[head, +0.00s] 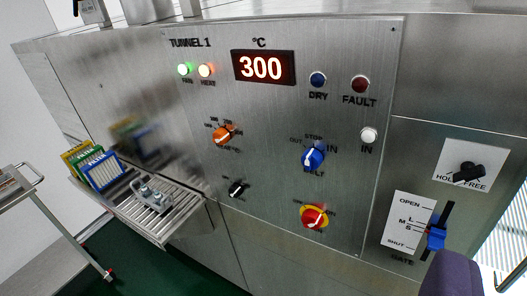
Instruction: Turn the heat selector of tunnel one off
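A steel control panel (280,125) marked TUNNEL 1 fills the middle of the view. A red display (262,68) reads 300 under °C. My gripper is not clearly in view, and nothing touches the orange knob.
Nearby controls are a blue selector (313,156), a small black selector (237,189) and a red stop button (314,216). A blue-handled gate lever (437,236) is at right. A roller shelf (165,208) with colored racks (103,170) juts out at left. A dark purple form partly fills the bottom right.

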